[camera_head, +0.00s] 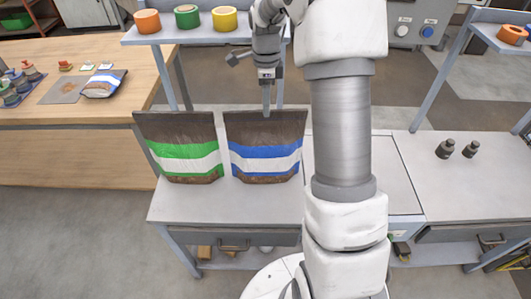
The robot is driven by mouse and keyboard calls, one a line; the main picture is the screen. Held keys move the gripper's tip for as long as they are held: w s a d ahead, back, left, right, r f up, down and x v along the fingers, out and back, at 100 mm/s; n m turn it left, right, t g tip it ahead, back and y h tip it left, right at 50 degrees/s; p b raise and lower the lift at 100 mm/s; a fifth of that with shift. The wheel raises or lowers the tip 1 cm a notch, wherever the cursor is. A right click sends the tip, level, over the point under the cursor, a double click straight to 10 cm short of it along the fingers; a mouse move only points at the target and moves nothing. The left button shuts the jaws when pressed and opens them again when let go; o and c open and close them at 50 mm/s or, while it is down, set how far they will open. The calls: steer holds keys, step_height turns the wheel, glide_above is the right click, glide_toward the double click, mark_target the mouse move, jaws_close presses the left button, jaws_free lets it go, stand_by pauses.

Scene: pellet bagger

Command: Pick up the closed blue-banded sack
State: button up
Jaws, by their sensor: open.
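The blue-banded sack (266,157) stands upright on the grey workbench. It is brown with a blue and white band, and its top edge looks straight and flat; I cannot tell more of its closure. My gripper (266,108) is open, pointing down at the sack's top edge near its middle. One finger shows in front of the sack's upper part; the other is hidden. I cannot tell whether they touch. A green-banded sack (183,159) stands upright just left of it. A smaller blue-banded bag (104,84) lies on the wooden table at the left.
The grey workbench (230,205) is bare in front of the sacks. A shelf (165,35) above them holds orange, green and yellow tape rolls (187,17). Two dark knobs (458,149) stand at the right. Stamps (18,82) are on the wooden table (90,127).

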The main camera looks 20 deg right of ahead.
step_height(320, 180, down, 5)
steer(key=shift+w+r, duration=0.15)
steer(key=shift+r, duration=0.05)
jaws_close()
steer(key=shift+w+r, duration=0.1)
steer(key=shift+r, duration=0.05)
stand_by(1.2)
